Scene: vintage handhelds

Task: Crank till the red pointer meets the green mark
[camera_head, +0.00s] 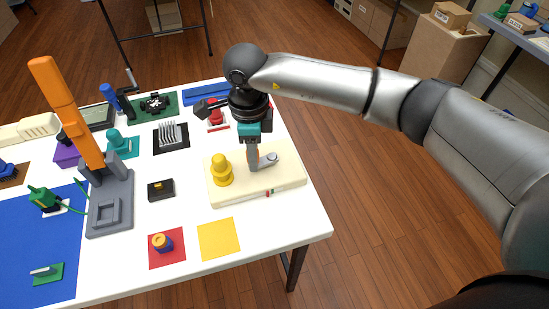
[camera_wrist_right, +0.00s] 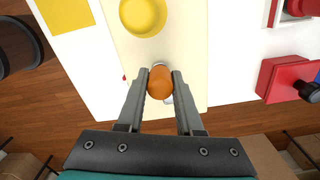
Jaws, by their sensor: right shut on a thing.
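The cream crank box (camera_head: 285,187) lies at the right side of the white table, with a yellow stepped knob (camera_head: 222,172) on its left part. A grey crank arm (camera_head: 268,160) sits on its right part. My right gripper (camera_head: 252,160) is shut on the crank's orange handle, pointing down from above. In the right wrist view the orange handle (camera_wrist_right: 160,82) is between the fingertips (camera_wrist_right: 160,84). A small red spot (camera_head: 267,194) shows on the box's front edge. The green mark is too small to make out. My left gripper is out of view.
A yellow square mat (camera_head: 218,240) and a red mat (camera_head: 158,259) with a blue-and-orange knob lie in front. A tall orange lever (camera_head: 66,110) stands on a grey base to the left. Several other devices crowd the back. The table's right edge is close to the box.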

